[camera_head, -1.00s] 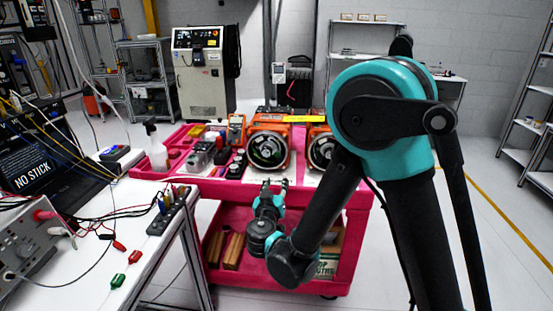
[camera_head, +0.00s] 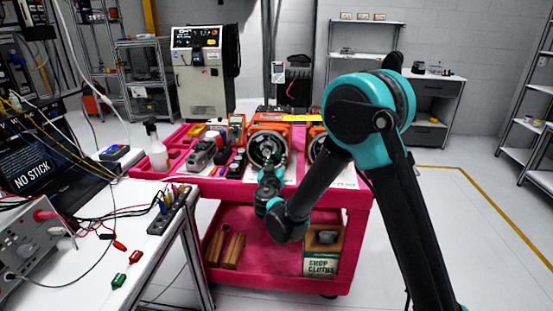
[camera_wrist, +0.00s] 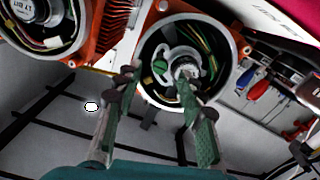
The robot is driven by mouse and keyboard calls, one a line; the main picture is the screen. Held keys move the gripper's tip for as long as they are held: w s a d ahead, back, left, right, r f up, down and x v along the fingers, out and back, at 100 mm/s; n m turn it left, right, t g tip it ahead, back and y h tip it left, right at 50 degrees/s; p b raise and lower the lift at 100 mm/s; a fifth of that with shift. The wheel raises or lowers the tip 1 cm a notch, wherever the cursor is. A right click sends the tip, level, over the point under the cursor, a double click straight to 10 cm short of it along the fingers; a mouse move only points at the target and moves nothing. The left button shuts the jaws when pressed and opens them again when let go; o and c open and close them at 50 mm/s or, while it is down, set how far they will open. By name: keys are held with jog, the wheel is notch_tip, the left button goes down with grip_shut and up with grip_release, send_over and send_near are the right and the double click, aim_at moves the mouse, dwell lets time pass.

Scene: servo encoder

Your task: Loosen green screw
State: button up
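An orange servo housing (camera_head: 254,124) stands on the pink cart, its round opening facing me. In the wrist view the same housing (camera_wrist: 229,17) shows a metal ring around an open interior with wires. A green round part, which looks like the green screw (camera_wrist: 159,67), sits left of centre inside, beside a pale curved bracket (camera_wrist: 183,53). My gripper (camera_wrist: 156,79) is open and empty, its green-padded fingers in front of the opening on either side of the green part, apart from it. In the head view my gripper (camera_head: 270,163) partly hides the opening.
A second orange unit (camera_wrist: 83,46) is beside the first. The pink cart (camera_head: 330,197) also holds tools and small devices. A white bench (camera_head: 65,262) with leads stands at left. Floor is free at right.

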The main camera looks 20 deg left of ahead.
aim_at(277, 154)
jog(key=shift+x, duration=1.35)
grip_shut()
